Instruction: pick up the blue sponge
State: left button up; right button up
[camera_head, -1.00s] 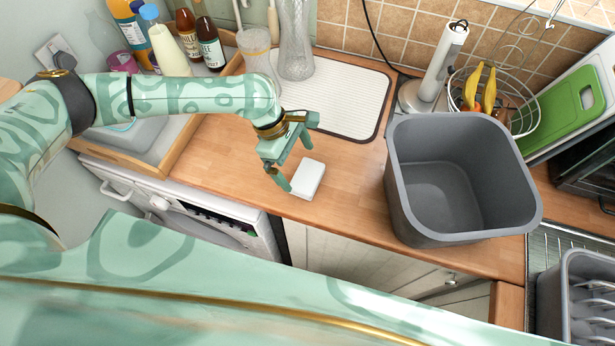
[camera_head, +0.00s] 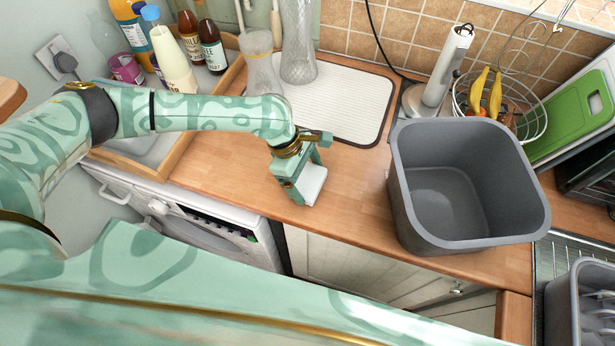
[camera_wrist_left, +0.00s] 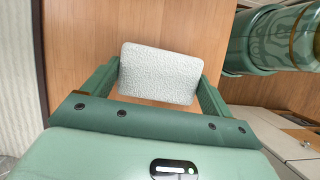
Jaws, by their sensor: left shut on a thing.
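A small block-shaped sponge (camera_head: 315,182) is at the front part of the wooden counter. It looks white to pale grey, not blue, and no blue sponge shows. My left gripper (camera_head: 304,184) is shut on this pale sponge, with its fingers along two opposite sides. The left wrist view also shows the sponge (camera_wrist_left: 160,72) between the two green fingers, its rough top face visible. I cannot tell whether its underside touches the counter. My right gripper is not in view.
A large grey bin (camera_head: 400,190) stands on the counter (camera_head: 235,170) to the right. A white ribbed drying mat (camera_head: 345,105) lies behind the gripper. A wooden tray (camera_head: 180,148), several bottles and glass vases (camera_head: 298,50) are at the back left. The counter's front edge is close.

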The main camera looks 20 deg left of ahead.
aim_at(313, 182)
pick_arm(q)
jog(key=shift+r, duration=0.4)
notch_tip(313, 182, up, 3)
jog(key=shift+p, duration=0.9)
jog(key=s+r+p, duration=0.1)
jog(key=r, duration=0.1)
jog(key=s+r+p, duration=0.1)
jog(key=s+r, duration=0.1)
jog(key=shift+s+a+r, duration=0.15)
jog(key=shift+s, duration=0.15)
jog(key=s+r+p, duration=0.4)
jog(key=s+p, duration=0.2)
jog(key=s, duration=0.4)
jog(key=shift+s+a+r, duration=0.15)
jog(key=shift+a+r, duration=0.15)
jog(key=shift+r, duration=0.1)
